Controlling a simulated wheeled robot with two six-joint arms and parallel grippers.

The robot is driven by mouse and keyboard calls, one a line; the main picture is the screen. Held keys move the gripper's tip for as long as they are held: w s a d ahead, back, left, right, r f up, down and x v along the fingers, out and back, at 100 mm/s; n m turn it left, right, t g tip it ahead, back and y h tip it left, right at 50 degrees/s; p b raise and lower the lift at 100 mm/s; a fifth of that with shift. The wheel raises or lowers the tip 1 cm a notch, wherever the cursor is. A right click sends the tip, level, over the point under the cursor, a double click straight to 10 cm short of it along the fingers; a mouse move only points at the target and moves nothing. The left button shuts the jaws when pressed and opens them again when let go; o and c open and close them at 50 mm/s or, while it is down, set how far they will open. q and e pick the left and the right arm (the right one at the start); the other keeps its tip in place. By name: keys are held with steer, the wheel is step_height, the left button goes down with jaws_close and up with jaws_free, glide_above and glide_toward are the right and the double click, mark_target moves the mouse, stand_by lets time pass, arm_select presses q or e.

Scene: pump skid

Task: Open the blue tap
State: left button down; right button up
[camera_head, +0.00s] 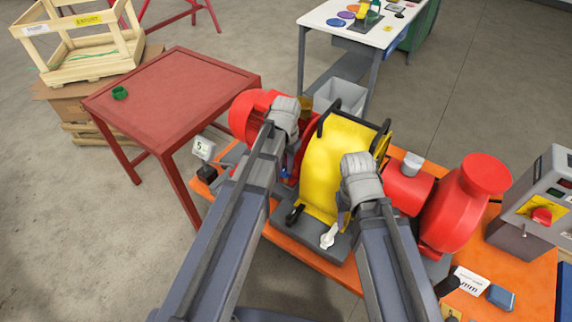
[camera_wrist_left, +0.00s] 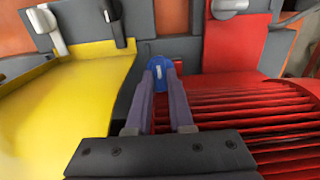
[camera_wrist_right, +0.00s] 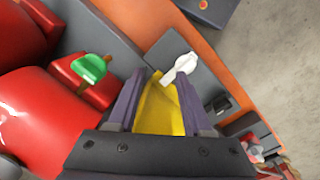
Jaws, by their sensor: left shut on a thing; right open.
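The blue tap (camera_wrist_left: 166,72) is a blue handle with a pale mark on it. It sits between the yellow cover (camera_wrist_left: 65,105) and the red ribbed motor (camera_wrist_left: 245,120). My left gripper (camera_wrist_left: 165,78) is shut on the blue tap in the left wrist view. In the head view my left gripper (camera_head: 288,172) is low at the skid, and its hand hides most of the tap. My right gripper (camera_head: 343,215) is open and empty in front of the yellow cover. In the right wrist view a white tap (camera_wrist_right: 181,67) and a green tap (camera_wrist_right: 90,68) show beyond its fingers.
The skid stands on an orange bench (camera_head: 340,272). A red pump (camera_head: 455,205) and a control box (camera_head: 540,205) are to the right. A grey bin (camera_head: 341,95) is behind. Black bars edge the yellow cover.

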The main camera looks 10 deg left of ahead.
stand_by(0.4)
arm_select(q)
steer(key=c, duration=0.8)
jaws_free()
steer(key=shift+r, duration=0.1)
step_height(320, 180, up, 8)
steer(key=p, duration=0.8)
steer(key=shift+f, duration=0.2)
